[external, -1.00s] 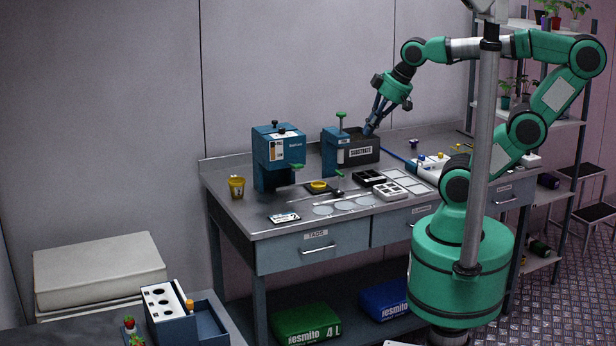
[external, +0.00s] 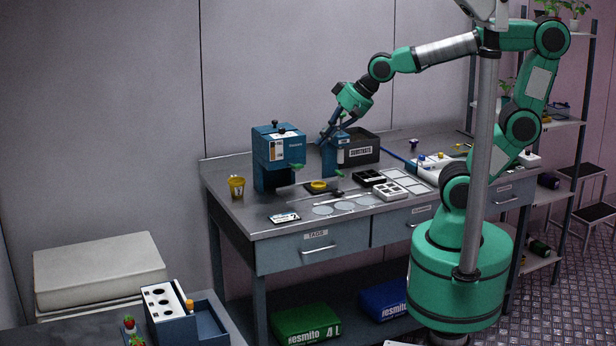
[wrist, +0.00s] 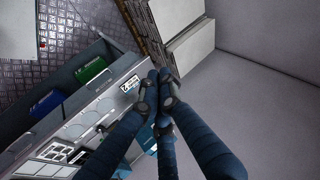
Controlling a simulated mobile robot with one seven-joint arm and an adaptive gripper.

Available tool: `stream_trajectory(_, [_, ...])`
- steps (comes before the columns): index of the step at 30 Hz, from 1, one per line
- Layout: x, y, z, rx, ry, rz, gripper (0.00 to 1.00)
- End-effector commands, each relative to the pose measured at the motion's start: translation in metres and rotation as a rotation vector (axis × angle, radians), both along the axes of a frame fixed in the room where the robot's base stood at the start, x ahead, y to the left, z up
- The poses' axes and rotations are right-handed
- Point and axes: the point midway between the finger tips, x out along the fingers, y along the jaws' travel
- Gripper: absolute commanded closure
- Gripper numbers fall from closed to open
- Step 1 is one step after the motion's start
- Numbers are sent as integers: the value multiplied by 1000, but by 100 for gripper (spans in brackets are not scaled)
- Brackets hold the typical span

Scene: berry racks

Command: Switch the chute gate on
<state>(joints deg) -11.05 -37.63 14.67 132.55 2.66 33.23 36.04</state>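A tall blue machine (external: 272,162) with a white-and-orange label and a green lever (external: 296,166) low on its front stands at the left back of the workbench. A second blue unit (external: 343,152) stands to its right, partly hidden by my gripper. I cannot tell which part is the chute gate. My gripper (external: 323,139) is above the bench, between the two blue units, pointing down and left. In the wrist view, its dark blue fingers (wrist: 160,78) meet at the tips with nothing visible between them. Whether it touches either unit is unclear.
A black substrate box (external: 362,149) stands behind at right.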

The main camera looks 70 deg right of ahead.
Motion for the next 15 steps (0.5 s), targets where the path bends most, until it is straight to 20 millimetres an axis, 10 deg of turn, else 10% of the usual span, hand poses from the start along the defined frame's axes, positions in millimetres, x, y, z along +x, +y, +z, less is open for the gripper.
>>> stream_trajectory(15, [93, 137, -56, 495, 7, -332, 100])
